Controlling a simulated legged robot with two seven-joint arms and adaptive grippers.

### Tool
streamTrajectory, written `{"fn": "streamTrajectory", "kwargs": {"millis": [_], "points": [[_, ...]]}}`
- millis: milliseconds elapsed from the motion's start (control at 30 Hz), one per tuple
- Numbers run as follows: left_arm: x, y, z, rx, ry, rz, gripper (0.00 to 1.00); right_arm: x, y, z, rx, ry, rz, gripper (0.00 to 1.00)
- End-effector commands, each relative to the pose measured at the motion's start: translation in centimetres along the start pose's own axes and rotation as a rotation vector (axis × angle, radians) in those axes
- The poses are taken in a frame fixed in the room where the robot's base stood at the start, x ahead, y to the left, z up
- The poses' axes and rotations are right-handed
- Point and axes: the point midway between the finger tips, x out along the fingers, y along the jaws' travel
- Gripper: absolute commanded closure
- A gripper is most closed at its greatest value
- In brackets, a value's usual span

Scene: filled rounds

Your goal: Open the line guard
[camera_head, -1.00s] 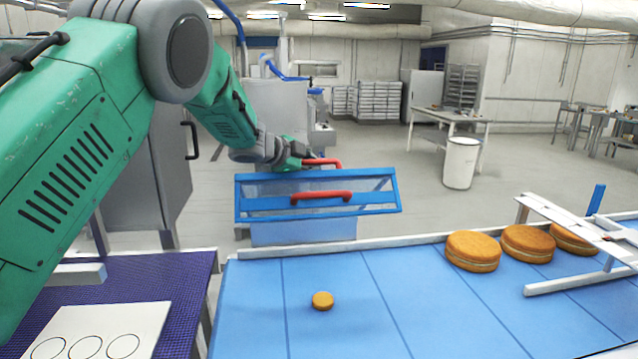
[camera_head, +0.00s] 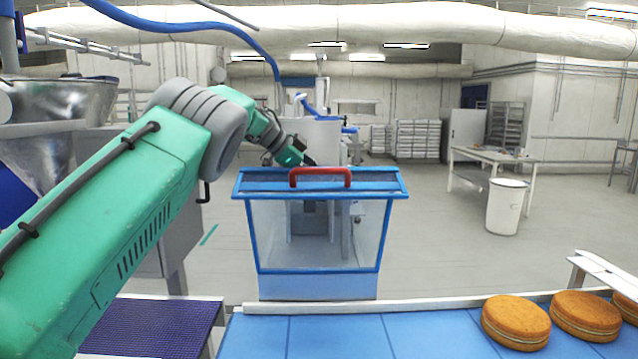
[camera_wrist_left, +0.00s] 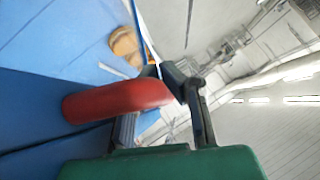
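The line guard (camera_head: 320,270) is a blue-framed clear panel standing at the far edge of the blue conveyor. Its top frame is narrow and seen nearly edge-on, and its clear front stands below. A red handle (camera_head: 320,172) is on the top frame. My left gripper (camera_head: 306,160) is at the guard's top, just behind the handle. In the left wrist view the red handle (camera_wrist_left: 115,98) crosses in front of one finger of the left gripper (camera_wrist_left: 160,73). The fingertips are close together, but I cannot tell whether they grip the handle. My right gripper is not in view.
Several round filled cakes (camera_head: 516,322) lie on the blue conveyor (camera_head: 340,338) at the right, beside a white rail (camera_head: 606,270). A purple textured mat (camera_head: 150,325) is at lower left.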

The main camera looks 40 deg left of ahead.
Motion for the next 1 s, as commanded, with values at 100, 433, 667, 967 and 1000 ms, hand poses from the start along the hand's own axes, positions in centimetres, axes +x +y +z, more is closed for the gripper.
{"fn": "streamTrajectory", "kwargs": {"millis": [100, 433, 667, 967, 1000], "points": [[-0.6, -0.4, -1.0, 0.005, 0.005, -0.004, 1.0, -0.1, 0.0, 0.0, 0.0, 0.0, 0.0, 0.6], [-0.6, -0.5, -1.1, 0.005, 0.008, -0.004, 1.0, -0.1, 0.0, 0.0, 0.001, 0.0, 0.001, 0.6], [-0.2, -0.5, -0.6, -0.001, 0.005, 0.0, 0.78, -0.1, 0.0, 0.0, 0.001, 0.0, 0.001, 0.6], [-0.8, -0.7, 0.5, -0.009, 0.002, 0.004, 0.78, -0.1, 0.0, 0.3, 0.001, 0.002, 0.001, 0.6], [-1.4, -0.7, 0.4, -0.008, 0.003, 0.003, 0.78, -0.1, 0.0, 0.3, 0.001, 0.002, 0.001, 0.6]]}}
